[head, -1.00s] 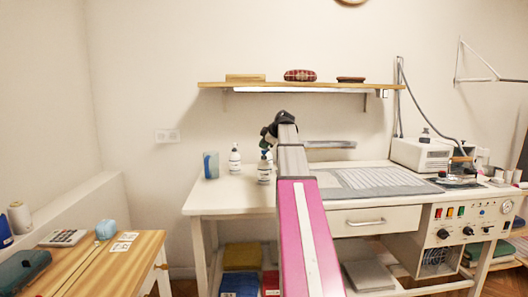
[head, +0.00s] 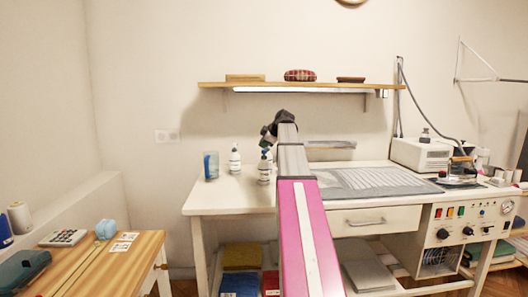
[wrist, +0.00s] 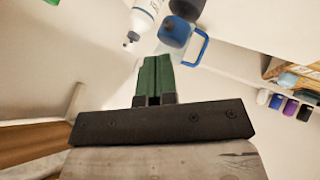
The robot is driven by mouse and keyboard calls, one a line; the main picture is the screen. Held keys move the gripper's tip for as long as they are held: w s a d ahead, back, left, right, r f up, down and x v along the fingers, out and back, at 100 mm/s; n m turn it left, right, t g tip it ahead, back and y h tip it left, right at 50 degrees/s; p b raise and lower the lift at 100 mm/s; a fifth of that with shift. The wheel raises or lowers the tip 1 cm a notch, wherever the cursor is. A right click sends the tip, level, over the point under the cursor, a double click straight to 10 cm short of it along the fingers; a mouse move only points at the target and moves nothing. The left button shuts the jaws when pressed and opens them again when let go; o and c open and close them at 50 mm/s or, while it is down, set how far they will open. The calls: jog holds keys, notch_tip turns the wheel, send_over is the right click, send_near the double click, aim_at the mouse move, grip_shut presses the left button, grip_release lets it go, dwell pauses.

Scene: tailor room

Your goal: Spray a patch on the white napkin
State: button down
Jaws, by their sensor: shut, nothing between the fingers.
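Two white bottles with dark labels stand upright on the white worktable (head: 228,199): one further back (head: 235,160), the other closer to the front (head: 265,171). My gripper (head: 266,146) is above the front bottle, its green fingers over the bottle's top; I cannot tell whether they touch it. In the wrist view, the green fingers (wrist: 153,66) are together and hold nothing. A white bottle (wrist: 146,16) shows beyond them at the top, beside a blue-rimmed item with a handle (wrist: 178,33). I cannot make out a white napkin.
A grey pad (head: 410,185) with a striped sheet (head: 368,178) lies to the right, partly behind my arm. A wooden shelf (head: 330,85) runs above. A wooden table (head: 95,267) is at lower left.

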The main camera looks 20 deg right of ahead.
jog(key=shift+r, duration=0.15)
jog(key=shift+r, duration=2.95)
jog(key=shift+s, duration=0.1)
